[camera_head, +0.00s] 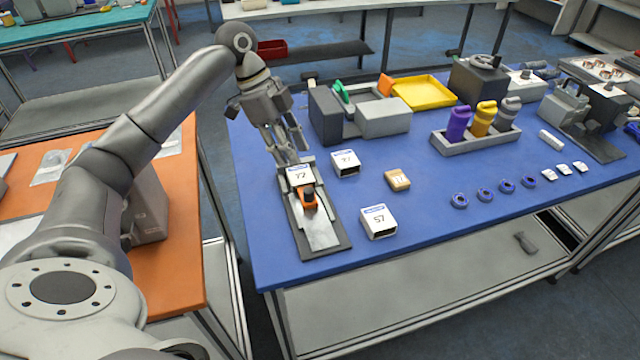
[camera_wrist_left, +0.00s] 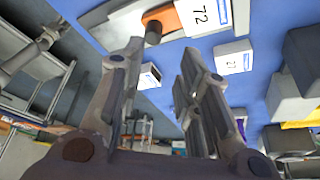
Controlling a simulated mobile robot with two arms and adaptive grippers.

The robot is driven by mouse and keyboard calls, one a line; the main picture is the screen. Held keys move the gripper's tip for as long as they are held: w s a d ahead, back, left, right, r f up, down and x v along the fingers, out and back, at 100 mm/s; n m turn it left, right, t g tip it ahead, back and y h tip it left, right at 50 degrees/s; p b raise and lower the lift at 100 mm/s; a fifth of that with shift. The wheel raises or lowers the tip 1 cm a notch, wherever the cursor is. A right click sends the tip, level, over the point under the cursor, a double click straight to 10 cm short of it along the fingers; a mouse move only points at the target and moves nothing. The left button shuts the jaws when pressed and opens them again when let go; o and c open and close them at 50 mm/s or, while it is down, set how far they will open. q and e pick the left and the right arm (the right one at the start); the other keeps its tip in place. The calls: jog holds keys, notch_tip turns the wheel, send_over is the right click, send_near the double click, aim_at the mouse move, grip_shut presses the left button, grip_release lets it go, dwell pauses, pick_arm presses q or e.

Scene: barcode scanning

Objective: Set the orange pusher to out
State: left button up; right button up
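The orange pusher (camera_head: 307,200) with a dark knob sits on a metal slide plate (camera_head: 320,232) at the left of the blue table. A white box marked 72 (camera_head: 300,176) is right behind it on the same fixture. In the left wrist view the pusher (camera_wrist_left: 163,18) and box 72 (camera_wrist_left: 204,14) show at the top edge. My left gripper (camera_head: 286,157) points down beside the back end of the fixture, just behind box 72. Its fingers are apart and nothing is between them in the left wrist view (camera_wrist_left: 160,52). My right gripper is not in view.
White boxes (camera_head: 345,164) and (camera_head: 379,222) and a tan box (camera_head: 397,180) stand right of the fixture. A grey machine (camera_head: 382,118) and yellow tray (camera_head: 423,92) are behind. A holder with bottles (camera_head: 475,143) stands further right. The table's front is clear.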

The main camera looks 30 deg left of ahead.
aim_at(308, 190)
pick_arm(q)
jog(key=x, duration=0.2)
jog(key=p+x, duration=0.1)
jog(key=x, duration=0.1)
jog(key=s+x, duration=0.1)
jog(key=x, duration=0.2)
jog(key=shift+d+f, duration=0.1)
jog(key=shift+d, duration=0.1)
jog(key=shift+p+x, duration=0.3)
jog(key=shift+x, duration=0.95)
jog(key=shift+f, duration=0.1)
jog(key=c, duration=0.5)
grip_shut()
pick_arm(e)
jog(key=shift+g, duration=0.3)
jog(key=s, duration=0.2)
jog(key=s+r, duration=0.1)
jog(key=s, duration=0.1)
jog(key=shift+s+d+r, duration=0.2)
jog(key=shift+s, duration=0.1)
